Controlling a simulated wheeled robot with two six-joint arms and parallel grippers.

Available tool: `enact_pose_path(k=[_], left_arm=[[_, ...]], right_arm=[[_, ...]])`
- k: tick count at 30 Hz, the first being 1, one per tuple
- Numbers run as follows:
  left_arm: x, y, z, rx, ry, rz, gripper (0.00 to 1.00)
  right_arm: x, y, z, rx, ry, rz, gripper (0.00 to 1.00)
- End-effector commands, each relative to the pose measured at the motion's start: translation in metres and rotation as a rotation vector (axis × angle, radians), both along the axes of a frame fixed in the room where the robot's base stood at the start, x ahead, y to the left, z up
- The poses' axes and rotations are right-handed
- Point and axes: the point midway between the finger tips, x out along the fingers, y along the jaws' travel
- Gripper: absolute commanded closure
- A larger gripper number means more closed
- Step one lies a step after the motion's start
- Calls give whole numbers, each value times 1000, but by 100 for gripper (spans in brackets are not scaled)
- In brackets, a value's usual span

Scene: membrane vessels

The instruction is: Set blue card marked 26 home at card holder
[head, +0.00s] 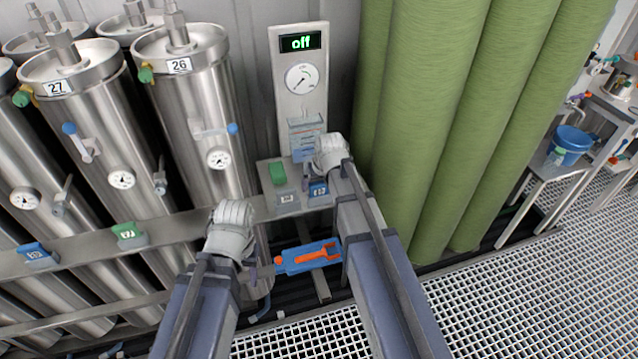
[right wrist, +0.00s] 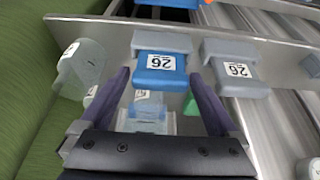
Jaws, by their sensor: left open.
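The blue card marked 26 (head: 318,190) sits in a grey mount on the small shelf below the gauge panel. It also shows, number upside down, in the right wrist view (right wrist: 160,68). My right gripper (right wrist: 160,80) is open, its fingertips at either side of the blue card, with no grip visible. Its fingers are hidden in the head view. A clear bluish holder (head: 306,130) is on the panel under the gauge; I take it as the card holder. My left gripper (head: 256,274) is low, left of the blue tray, mostly hidden by its wrist; it is open.
A grey card marked 26 (right wrist: 236,70) and a green block (head: 278,172) share the shelf (head: 262,180). A blue tray (head: 325,264) with an orange tool lies below. Steel vessels (head: 200,110) stand left; green columns (head: 430,120) stand close right.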

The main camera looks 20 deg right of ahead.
Motion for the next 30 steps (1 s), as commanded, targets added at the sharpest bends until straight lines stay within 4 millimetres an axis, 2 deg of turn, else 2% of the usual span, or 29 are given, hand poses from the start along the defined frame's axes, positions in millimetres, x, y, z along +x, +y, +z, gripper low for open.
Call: enact_pose_path(k=[8,14,30], left_arm=[[0,0,1,0,0,0,50],[0,0,9,0,0,0,50],[0,0,70,0,0,0,50]], right_arm=[[0,0,1,0,-1,0,0],[-3,0,9,0,-1,0,0],[-28,-1,70,0,-1,0,0]])
